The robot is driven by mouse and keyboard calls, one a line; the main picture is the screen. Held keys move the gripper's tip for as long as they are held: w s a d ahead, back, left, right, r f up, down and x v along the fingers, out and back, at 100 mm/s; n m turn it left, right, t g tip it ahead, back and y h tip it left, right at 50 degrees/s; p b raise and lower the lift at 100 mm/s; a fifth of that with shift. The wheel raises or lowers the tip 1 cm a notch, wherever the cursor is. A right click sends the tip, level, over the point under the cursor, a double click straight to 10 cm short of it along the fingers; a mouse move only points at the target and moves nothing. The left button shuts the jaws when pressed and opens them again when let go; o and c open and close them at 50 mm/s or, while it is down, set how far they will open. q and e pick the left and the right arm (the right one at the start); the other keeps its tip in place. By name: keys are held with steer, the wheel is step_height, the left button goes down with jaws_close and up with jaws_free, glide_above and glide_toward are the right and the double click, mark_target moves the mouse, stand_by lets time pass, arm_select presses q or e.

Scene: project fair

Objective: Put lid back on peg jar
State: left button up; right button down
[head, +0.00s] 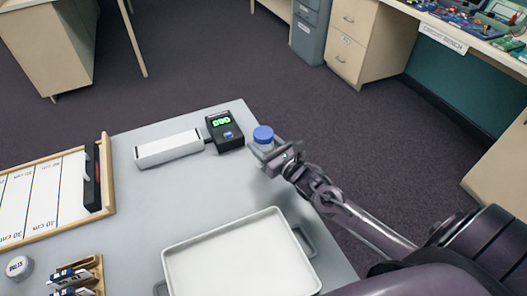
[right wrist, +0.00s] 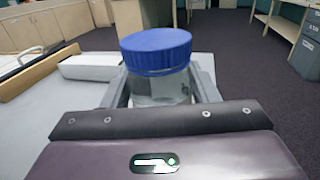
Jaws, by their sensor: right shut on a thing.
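A clear jar (right wrist: 160,90) with a blue lid (right wrist: 156,52) on its top stands upright between the fingers of my right gripper (head: 272,152). In the head view the blue lid (head: 263,133) shows at the table's far right corner, just beyond the fingers. My right gripper is shut on the jar's body, below the lid. The lid looks level on the jar. The jar's lower part is hidden by the gripper, and I cannot make out its contents. My left gripper is not in view.
A black box with a green display (head: 225,131) and a white bar (head: 168,148) lie left of the jar. A white tray (head: 240,224) lies at the front. A wooden-framed board (head: 108,165), a round bolts container (head: 19,266) and a small wooden rack (head: 95,264) are at the left.

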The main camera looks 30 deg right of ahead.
mark_target(264, 153)
steer(key=shift+f, duration=1.85)
steer(key=shift+f, duration=0.1)
steer(key=c, duration=1)
jaws_free()
steer(key=shift+f, duration=0.1)
steer(key=o, duration=0.5)
